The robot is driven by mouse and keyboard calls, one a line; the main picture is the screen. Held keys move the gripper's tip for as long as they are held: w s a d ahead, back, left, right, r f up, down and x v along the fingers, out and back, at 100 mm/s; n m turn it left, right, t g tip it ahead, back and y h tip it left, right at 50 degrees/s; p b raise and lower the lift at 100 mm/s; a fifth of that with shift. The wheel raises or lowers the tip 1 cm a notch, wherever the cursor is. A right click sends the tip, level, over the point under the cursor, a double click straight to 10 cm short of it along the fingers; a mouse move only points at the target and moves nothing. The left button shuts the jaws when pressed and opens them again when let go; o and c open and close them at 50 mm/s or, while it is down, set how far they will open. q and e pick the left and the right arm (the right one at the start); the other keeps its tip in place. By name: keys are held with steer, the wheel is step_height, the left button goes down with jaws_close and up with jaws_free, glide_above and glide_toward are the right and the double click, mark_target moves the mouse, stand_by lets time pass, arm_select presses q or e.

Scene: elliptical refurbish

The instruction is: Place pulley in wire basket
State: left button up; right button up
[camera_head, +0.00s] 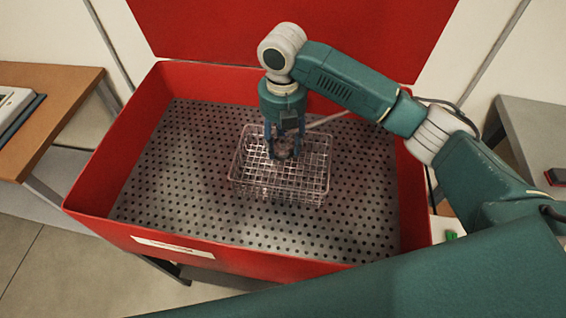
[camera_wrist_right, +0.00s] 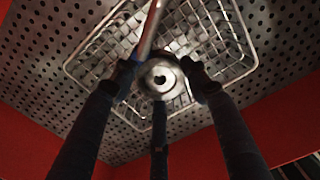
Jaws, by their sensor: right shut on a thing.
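The wire basket (camera_head: 313,187) stands on the perforated floor of a red bin, near its middle. My right gripper (camera_head: 284,152) points down over the basket, its fingers at about the basket's opening. In the right wrist view my right gripper (camera_wrist_right: 160,85) has its fingers closed around the pulley (camera_wrist_right: 161,79), a round metal part with a central hole. The basket (camera_wrist_right: 240,45) shows behind the pulley in that view. In the head view the pulley is small and partly hidden by the fingers. I cannot tell its exact height relative to the rim. My left gripper is not in view.
The red bin (camera_head: 110,160) has raised walls around the basket and an upright red lid (camera_head: 300,25) behind. A thin rod (camera_head: 330,118) runs beside my gripper. A wooden table (camera_head: 62,80) is at left and a grey table (camera_head: 540,125) at right. The perforated floor is otherwise clear.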

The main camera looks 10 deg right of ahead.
step_height(320, 180, down, 10)
steer(key=shift+r, duration=0.2)
stand_by(0.3)
steer(key=o, duration=1.2)
steer(key=shift+f, duration=0.1)
steer(key=shift+o, duration=0.2)
step_height(320, 180, up, 12)
steer(key=shift+r+b, duration=0.15)
steer(key=shift+b, duration=0.25)
